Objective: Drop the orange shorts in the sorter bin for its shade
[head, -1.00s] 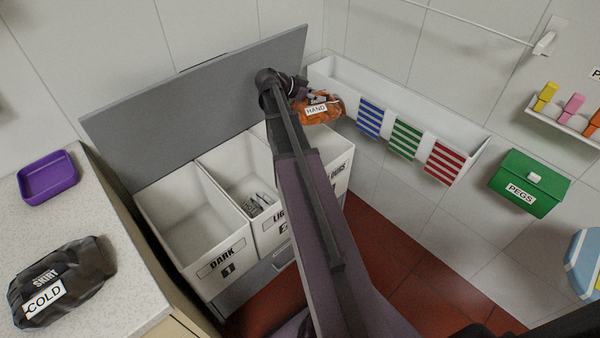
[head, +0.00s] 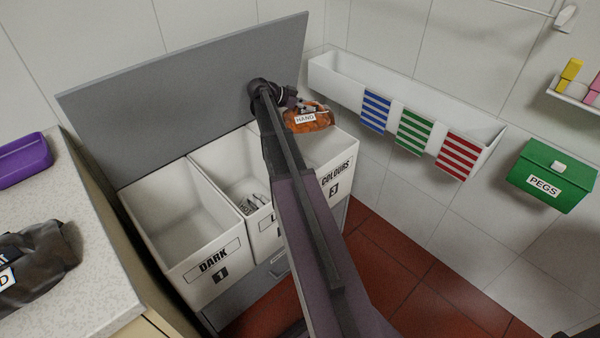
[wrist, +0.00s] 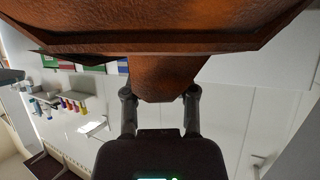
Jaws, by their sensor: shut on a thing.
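The orange shorts (head: 316,121), with a white tag reading HAND, hang in my gripper (head: 296,106), which is shut on them. In the head view they are above the right-hand bin, labelled COLOURS 3 (head: 343,167). In the wrist view the orange cloth (wrist: 165,78) fills the top, between the fingers of my gripper (wrist: 160,97). The sorter also has a bin labelled DARK 1 (head: 212,264), which looks empty, and a middle bin (head: 262,235) with a grey printed item inside. My arm hides part of the middle bin's label and of the COLOURS bin.
The sorter's grey lid (head: 190,100) stands open behind the bins. A white wall trough (head: 340,77) with striped cloths is right of the shorts. A green PEGS box (head: 552,176) hangs farther right. A counter (head: 95,260) at left holds a purple tray (head: 24,160) and a dark skirt (head: 38,265).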

